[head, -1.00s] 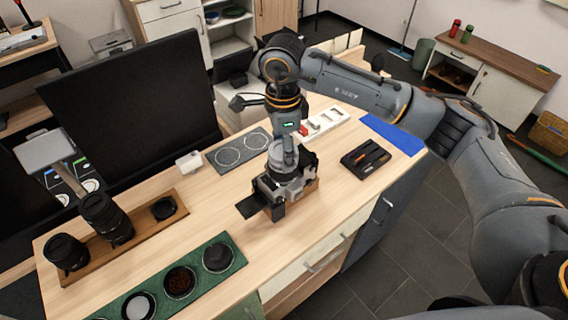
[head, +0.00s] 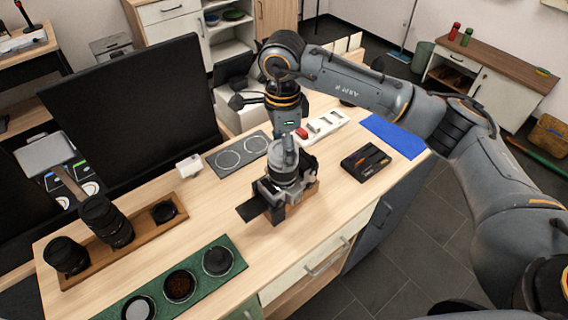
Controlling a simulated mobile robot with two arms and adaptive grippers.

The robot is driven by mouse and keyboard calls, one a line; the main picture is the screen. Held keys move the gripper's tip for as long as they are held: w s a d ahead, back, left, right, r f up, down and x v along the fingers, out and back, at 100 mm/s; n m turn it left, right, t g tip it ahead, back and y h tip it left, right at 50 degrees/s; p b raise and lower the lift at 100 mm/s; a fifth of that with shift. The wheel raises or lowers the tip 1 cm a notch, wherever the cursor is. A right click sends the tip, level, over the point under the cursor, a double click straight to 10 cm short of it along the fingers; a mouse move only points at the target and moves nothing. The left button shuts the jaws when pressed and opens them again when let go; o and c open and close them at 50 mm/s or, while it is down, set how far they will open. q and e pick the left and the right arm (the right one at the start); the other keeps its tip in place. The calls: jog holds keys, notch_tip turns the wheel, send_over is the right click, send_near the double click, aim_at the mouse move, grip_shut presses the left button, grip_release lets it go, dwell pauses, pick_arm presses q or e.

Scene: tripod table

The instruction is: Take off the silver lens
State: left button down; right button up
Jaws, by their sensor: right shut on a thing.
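The silver lens (head: 285,176) sits pointing up on the dark camera body (head: 272,196), which rests on a small wooden stand (head: 309,190) near the middle of the table. A dark flat part (head: 251,209) sticks out from the camera toward the left. My right gripper (head: 285,162) reaches down from above and is shut on the silver lens. Its fingers partly hide the lens, and I cannot tell whether the lens is apart from the camera. My left gripper is not in view.
A wooden tray (head: 141,238) with black lenses stands at the left. A green mat (head: 205,273) with round wells lies in front. A grey mat (head: 228,171) with two circles lies behind the camera. A black tool tray (head: 366,163) and blue mat (head: 394,136) lie right.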

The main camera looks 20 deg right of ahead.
jog(key=shift+r+p, duration=1.05)
jog(key=shift+r, duration=1.4)
